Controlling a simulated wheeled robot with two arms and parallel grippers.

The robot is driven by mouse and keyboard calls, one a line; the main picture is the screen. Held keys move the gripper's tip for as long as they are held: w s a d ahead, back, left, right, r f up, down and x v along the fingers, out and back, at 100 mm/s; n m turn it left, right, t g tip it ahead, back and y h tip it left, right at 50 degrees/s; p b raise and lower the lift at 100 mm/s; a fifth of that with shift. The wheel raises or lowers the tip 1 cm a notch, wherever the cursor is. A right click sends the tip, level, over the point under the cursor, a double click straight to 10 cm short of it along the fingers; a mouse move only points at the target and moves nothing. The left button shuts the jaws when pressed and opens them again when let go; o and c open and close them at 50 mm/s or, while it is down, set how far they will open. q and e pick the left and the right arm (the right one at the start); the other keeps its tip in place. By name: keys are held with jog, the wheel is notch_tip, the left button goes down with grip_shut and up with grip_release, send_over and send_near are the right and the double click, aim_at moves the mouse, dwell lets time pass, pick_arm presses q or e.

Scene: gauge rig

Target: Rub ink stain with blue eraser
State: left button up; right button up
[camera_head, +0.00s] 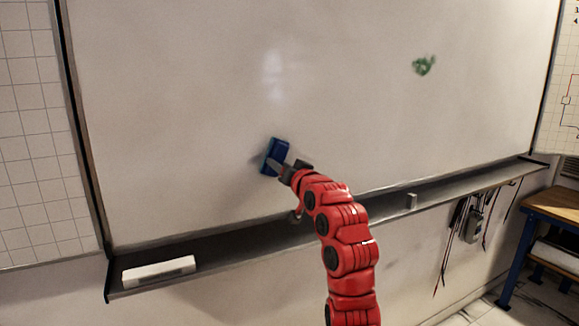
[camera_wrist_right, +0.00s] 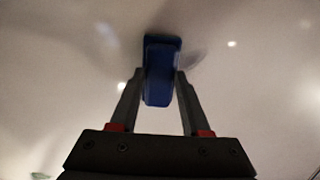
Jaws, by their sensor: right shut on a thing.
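The blue eraser (camera_head: 276,155) is at the whiteboard (camera_head: 200,110), in the lower middle of its surface. My right gripper (camera_head: 283,168) is shut on it. In the right wrist view the eraser (camera_wrist_right: 162,75) sits between the two fingers of the gripper (camera_wrist_right: 161,85), with its far end at or very near the board; I cannot tell whether it touches. A green ink stain (camera_head: 424,66) is on the board at the upper right, well away from the eraser. My left gripper is not in view.
A dark ledge (camera_head: 240,242) runs below the board. Cables and a grey device (camera_head: 474,225) hang below the ledge, near a wooden-topped bench (camera_head: 556,205). The board between eraser and stain is clear.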

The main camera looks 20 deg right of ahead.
jog(key=a+b, duration=0.1)
jog(key=a, duration=0.6)
jog(key=shift+s+a, duration=0.2)
jog(key=shift+a, duration=0.1)
jog(key=shift+f, duration=0.1)
dwell(0.3)
jog(key=s+b, duration=0.2)
jog(key=s, duration=0.4)
jog(key=shift+d, duration=0.15)
jog(key=shift+s, duration=0.1)
jog(key=shift+s, duration=1.45)
